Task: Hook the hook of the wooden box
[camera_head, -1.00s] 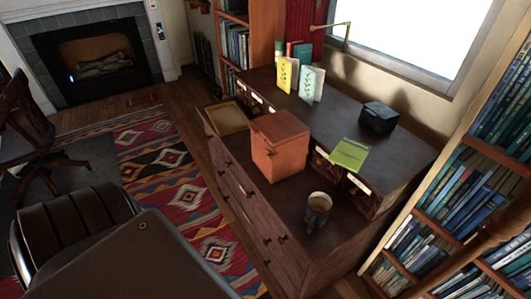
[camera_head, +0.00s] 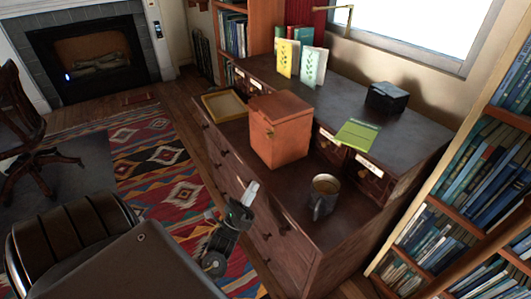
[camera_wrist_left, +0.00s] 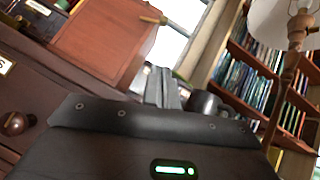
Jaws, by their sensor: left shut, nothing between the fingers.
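The wooden box (camera_head: 279,136) is orange-brown with a lid and stands on the dark desk. A small metal hook (camera_head: 269,131) shows on its front face, near the lid edge; whether it is hooked is too small to tell. My left gripper (camera_head: 251,193) is shut and empty, in front of the desk's edge, below and left of the box and apart from it. In the left wrist view the box (camera_wrist_left: 108,38) appears tilted at the upper left, with a small brass piece (camera_wrist_left: 152,18) at its edge. My right gripper is not in view.
A mug (camera_head: 323,196) stands on the desk right of the box. A shallow tray (camera_head: 224,106) lies to its left. A green booklet (camera_head: 357,135) and black box (camera_head: 387,97) rest on the raised shelf behind. A bookcase (camera_head: 470,190) closes the right side.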

